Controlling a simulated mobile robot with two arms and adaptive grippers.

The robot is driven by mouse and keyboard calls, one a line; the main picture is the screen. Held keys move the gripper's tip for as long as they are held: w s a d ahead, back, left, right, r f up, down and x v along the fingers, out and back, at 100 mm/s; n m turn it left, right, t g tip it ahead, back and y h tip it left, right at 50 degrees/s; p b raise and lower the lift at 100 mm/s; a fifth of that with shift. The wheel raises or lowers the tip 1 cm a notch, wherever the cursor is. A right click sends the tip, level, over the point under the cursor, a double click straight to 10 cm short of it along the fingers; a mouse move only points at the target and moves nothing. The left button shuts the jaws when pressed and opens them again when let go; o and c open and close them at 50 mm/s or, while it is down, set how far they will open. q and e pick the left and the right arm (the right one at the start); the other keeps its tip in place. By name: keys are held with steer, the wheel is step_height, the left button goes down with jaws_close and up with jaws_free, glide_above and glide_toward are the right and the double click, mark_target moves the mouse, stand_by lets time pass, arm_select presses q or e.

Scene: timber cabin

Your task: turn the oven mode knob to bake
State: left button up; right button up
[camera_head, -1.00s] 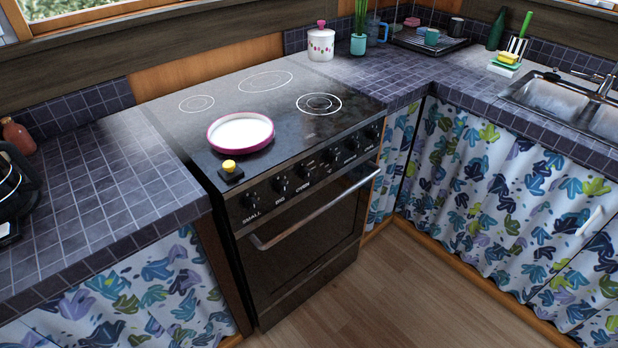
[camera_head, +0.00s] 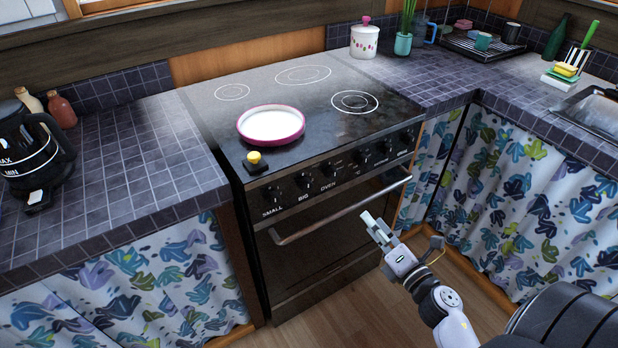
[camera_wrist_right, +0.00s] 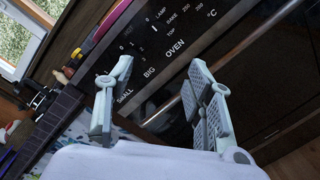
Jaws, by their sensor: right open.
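The black oven (camera_head: 330,230) stands between the counters, with a row of dark knobs along its front panel. The knob labelled OVEN (camera_head: 328,171) is right of the ones labelled SMALL and BIG; its setting is too small to read. My right gripper (camera_head: 374,224) is open and empty, in front of the oven door, below the panel and apart from the knobs. My left gripper is not in view.
The oven door handle (camera_head: 340,208) juts out below the knobs, near my right gripper. A pink-rimmed white pan (camera_head: 271,124) and a yellow-topped black item (camera_head: 256,162) sit on the stove top. A kettle (camera_head: 35,155) stands on the left counter. The floor before the oven is clear.

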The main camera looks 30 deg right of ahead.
steer(key=p, duration=0.2)
glide_toward(334, 177)
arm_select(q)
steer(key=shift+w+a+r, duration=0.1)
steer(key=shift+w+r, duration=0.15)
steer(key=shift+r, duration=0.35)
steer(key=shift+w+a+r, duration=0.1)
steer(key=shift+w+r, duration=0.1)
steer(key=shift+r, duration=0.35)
arm_select(e)
steer(key=w, duration=0.9)
steer(key=shift+d+r, duration=0.1)
steer(key=shift+d, duration=0.05)
steer(key=shift+c, duration=0.3)
steer(key=c, duration=1.1)
